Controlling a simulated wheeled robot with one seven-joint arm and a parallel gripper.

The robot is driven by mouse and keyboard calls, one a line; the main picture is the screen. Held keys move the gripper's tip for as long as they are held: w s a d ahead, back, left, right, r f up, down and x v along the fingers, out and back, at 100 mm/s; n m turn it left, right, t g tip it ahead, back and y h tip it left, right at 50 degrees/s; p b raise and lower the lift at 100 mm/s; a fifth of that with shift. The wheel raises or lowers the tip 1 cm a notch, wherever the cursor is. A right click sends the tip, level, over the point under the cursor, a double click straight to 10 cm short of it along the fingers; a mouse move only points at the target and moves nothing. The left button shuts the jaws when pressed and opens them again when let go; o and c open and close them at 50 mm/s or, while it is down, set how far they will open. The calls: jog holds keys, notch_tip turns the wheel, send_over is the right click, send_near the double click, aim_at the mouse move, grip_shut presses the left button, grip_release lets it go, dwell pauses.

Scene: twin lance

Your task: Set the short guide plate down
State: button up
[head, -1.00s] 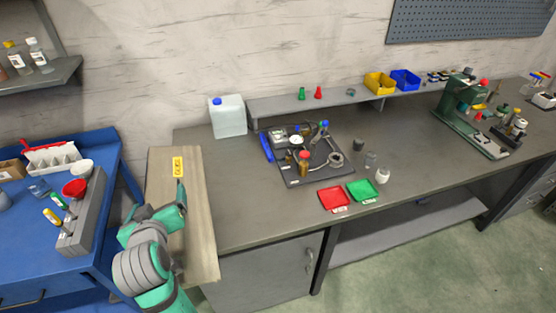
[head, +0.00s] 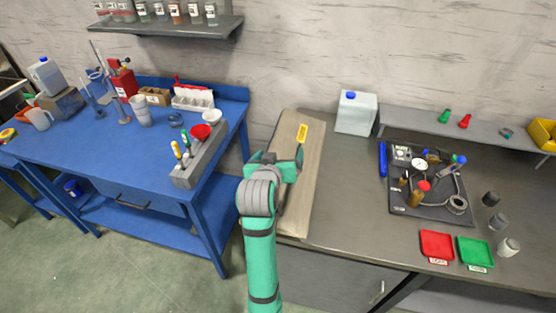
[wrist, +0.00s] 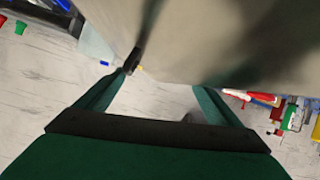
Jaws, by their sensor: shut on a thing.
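The short guide plate looks like a long, flat, beige board (head: 306,190) with a yellow label (head: 303,133) near its far end. It appears over the left end of the grey bench (head: 350,205), long side toward the wall. My gripper (head: 298,160) is shut on it along its left part. In the wrist view the plate (wrist: 225,40) fills the upper middle, close to the camera. One dark fingertip of my gripper (wrist: 160,75) shows against its edge; the other tip is hidden behind it. I cannot tell whether the plate touches the bench.
A blue workbench (head: 115,165) with a grey tool rack (head: 200,160) stands to the left. A white jug (head: 356,112) is right of the plate's far end. A dark tray of parts (head: 430,205) lies farther right. Bare bench lies between plate and tray.

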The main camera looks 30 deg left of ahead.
aim_at(288, 153)
jog(key=w+f, duration=0.4)
jog(key=w, duration=0.1)
jog(key=w+a+f, duration=0.1)
jog(key=w+f, duration=0.1)
jog(key=w, duration=0.1)
jog(key=shift+w+f, duration=0.2)
jog(key=shift+f, duration=0.2)
jog(key=shift+w+f, duration=0.15)
jog(key=shift+f, duration=1.6)
jog(key=shift+f, duration=0.1)
jog(key=o, duration=1.9)
jog(key=shift+f, duration=0.2)
jog(key=shift+r, duration=0.2)
jog(key=v, duration=1.2)
jog(key=shift+f, duration=0.1)
